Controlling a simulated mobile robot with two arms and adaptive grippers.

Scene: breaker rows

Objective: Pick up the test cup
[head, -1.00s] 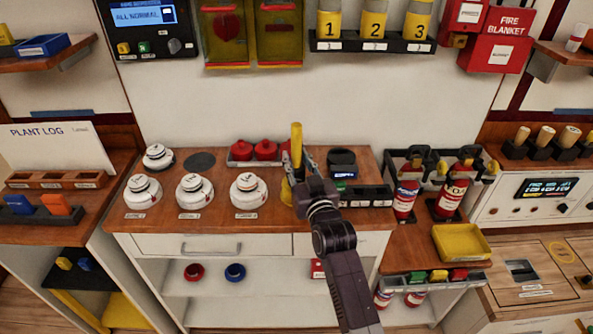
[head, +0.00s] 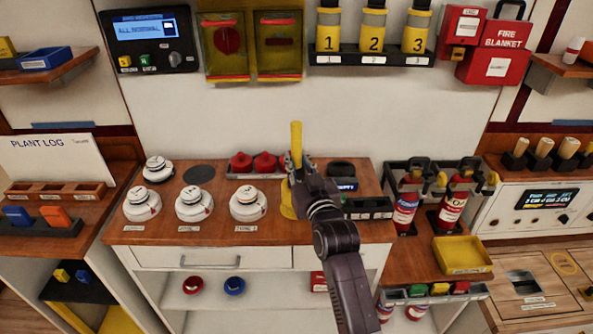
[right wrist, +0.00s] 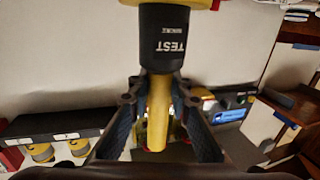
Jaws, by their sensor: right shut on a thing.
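The test cup has a long yellow handle (head: 296,138) that stands up above the counter in the head view. In the right wrist view its black body with the word TEST (right wrist: 165,35) sits at the top, with a yellow part beyond it. My right gripper (head: 294,168) is shut on the yellow handle, which runs between its fingers (right wrist: 160,100) in the right wrist view. In the head view my gripper hides most of the cup's body. A yellow patch (head: 287,207) shows just below it; I cannot tell whether it is the cup's rim or a counter mark. My left gripper is not in view.
White detectors (head: 194,204) stand left on the wooden counter (head: 221,233). Red domes (head: 265,162) in a tray are close behind on the left. A dark device (head: 341,177) and black tray (head: 368,207) are close right. Extinguishers (head: 407,203) stand farther right.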

